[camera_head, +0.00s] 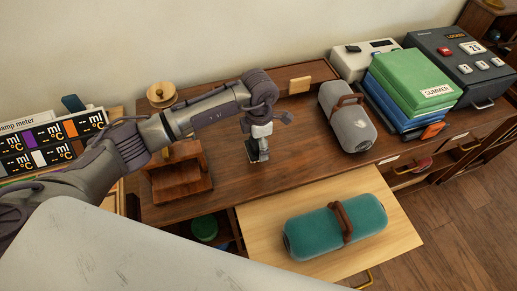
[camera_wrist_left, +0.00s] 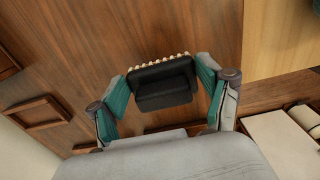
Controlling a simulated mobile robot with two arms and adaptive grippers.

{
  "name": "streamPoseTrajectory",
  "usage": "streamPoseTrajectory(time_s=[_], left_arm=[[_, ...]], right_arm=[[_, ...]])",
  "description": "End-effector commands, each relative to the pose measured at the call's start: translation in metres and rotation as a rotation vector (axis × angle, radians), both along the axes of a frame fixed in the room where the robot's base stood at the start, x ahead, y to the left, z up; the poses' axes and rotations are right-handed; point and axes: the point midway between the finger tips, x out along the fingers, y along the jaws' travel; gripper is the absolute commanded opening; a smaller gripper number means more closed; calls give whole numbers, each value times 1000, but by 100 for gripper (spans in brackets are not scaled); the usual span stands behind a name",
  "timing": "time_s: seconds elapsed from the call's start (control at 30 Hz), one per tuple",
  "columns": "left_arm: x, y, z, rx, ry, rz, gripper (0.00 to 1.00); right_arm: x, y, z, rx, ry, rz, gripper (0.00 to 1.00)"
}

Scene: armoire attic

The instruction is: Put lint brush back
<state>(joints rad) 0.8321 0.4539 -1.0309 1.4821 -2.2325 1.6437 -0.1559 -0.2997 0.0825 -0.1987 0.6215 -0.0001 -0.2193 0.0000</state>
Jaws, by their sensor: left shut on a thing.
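My left gripper (camera_head: 258,152) reaches in over the brown wooden top. It is shut on the lint brush (camera_wrist_left: 160,85), a black block with a row of pale bristles along its far edge in the left wrist view. The teal-lined fingers of my left gripper (camera_wrist_left: 160,95) stand on both sides of the brush. In the head view the gripper hides most of the brush. I cannot tell whether the brush touches the wood. My right gripper is not in view.
A wooden stand (camera_head: 178,177) is left of the gripper. A grey roll (camera_head: 347,120), green and blue binders (camera_head: 412,80) and a dark box (camera_head: 462,62) are to the right. A shallow wooden tray (camera_head: 300,84) is behind.

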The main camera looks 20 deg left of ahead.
Motion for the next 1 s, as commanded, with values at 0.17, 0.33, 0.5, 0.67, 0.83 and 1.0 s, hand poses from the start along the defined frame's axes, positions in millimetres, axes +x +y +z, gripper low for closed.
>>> streamPoseTrajectory(time_s=[0.17, 0.33, 0.5, 0.67, 0.83, 1.0], left_arm=[[0, 2, -19, 0, 4, 1, 45], [1, 1, -39, -1, 2, 0, 45], [1, 1, -41, -1, -1, -1, 45], [1, 1, -43, -1, -1, -1, 45], [1, 1, -44, -1, -1, -1, 92], [1, 1, -44, -1, -1, -1, 100]], right_arm=[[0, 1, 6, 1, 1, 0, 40], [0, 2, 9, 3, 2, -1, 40], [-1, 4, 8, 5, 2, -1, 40], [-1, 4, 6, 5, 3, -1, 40], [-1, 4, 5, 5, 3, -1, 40], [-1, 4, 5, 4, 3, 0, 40]])
